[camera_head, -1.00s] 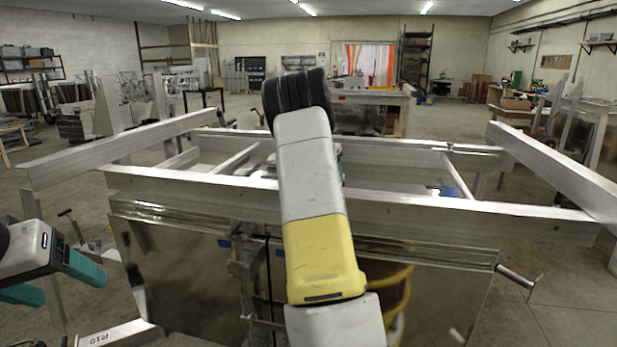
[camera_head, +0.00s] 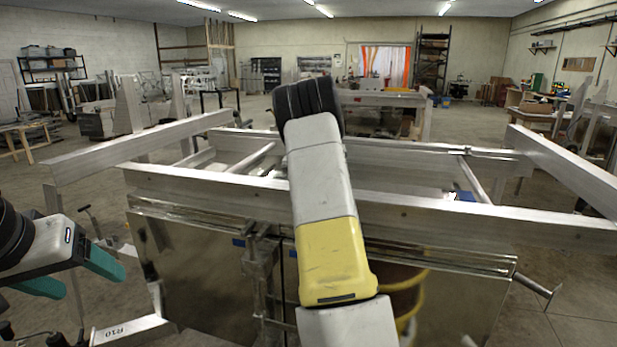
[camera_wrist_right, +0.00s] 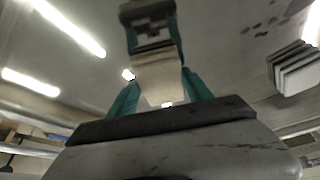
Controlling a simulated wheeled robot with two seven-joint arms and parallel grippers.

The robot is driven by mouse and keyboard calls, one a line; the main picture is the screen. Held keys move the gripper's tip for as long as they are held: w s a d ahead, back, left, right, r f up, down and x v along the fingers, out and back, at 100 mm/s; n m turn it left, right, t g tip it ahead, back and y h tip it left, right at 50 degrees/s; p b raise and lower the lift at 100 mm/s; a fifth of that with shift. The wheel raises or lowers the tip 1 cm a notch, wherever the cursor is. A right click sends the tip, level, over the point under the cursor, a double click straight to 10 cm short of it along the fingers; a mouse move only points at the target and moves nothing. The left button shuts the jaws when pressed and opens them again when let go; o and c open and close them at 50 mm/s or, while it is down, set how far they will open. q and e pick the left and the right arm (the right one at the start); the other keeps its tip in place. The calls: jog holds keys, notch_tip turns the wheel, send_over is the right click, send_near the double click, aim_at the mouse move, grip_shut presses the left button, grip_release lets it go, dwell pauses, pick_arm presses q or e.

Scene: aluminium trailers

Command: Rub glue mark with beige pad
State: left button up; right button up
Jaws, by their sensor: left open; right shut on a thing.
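In the right wrist view my right gripper (camera_wrist_right: 160,95) has its teal fingers closed on the beige pad (camera_wrist_right: 158,78). The pad faces a smooth grey shiny surface (camera_wrist_right: 225,70) that mirrors ceiling lights and seemingly the gripper; I cannot tell whether the pad touches it. A cluster of dark spots (camera_wrist_right: 264,24) shows on this surface at upper right, apart from the pad; I cannot tell whether it is the glue mark. In the head view my right arm hides its gripper and the pad. My left gripper (camera_head: 92,280) is open and empty at left.
An aluminium trailer frame (camera_head: 450,210) with long rails spans the view in front of me, with shiny panels (camera_head: 205,265) below. A bar end (camera_head: 538,285) sticks out at right. Workbenches (camera_head: 380,100) stand farther back. Open floor lies at right.

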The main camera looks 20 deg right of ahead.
aim_at(367, 189)
jog(key=shift+s+d+f, duration=0.1)
jog(key=shift+s+d, duration=1.65)
jog(key=shift+d, duration=0.25)
jog(key=shift+s+d+f, duration=0.1)
jog(key=shift+s+d, duration=1.6)
jog(key=shift+d, duration=0.3)
jog(key=shift+r, duration=0.1)
jog(key=shift+w+r, duration=0.15)
jog(key=shift+r, duration=2.9)
jog(key=shift+r, duration=0.15)
notch_tip(367, 189, up, 3)
jog(key=shift+f, duration=0.1)
